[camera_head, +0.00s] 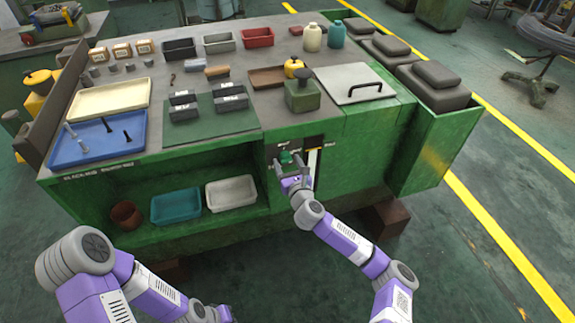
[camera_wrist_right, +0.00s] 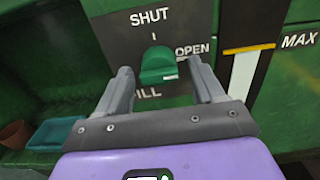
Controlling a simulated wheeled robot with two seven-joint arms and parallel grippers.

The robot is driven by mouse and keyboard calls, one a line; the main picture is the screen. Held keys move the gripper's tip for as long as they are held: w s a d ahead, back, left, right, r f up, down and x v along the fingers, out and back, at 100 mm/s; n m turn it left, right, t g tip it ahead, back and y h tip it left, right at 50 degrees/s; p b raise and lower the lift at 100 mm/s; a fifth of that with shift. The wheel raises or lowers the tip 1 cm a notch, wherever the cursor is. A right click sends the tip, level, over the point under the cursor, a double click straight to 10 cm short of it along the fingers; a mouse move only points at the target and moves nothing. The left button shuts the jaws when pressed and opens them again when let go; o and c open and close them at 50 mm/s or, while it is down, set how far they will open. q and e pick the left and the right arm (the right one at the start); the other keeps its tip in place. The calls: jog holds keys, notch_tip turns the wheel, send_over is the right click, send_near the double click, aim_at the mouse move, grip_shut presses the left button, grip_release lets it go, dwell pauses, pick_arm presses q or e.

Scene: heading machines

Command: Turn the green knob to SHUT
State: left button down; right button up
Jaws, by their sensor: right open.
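The green knob (camera_wrist_right: 158,66) sits on a dark plate (camera_wrist_right: 118,24) on the green bench front. SHUT is printed above it, OPEN to its right, and a partly hidden word ending in ILL below. A small white mark shows low on the knob's right side; I cannot tell which label it selects. In the head view the knob (camera_head: 286,157) is partly behind my gripper. My right gripper (camera_wrist_right: 160,70) is open, one finger on each side of the knob, with gaps visible. I cannot tell whether the fingertips reach around it.
A gauge strip marked MAX (camera_wrist_right: 246,68) is right of the knob. The shelf at left holds a teal bin (camera_head: 176,206), a white bin (camera_head: 231,193) and a brown pot (camera_head: 126,215). The bench top (camera_head: 215,75) carries trays, blocks and bottles. The floor in front is clear.

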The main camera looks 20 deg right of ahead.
jog(key=shift+w, duration=0.1)
jog(key=c, duration=1.1)
jog(key=shift+o, duration=0.2)
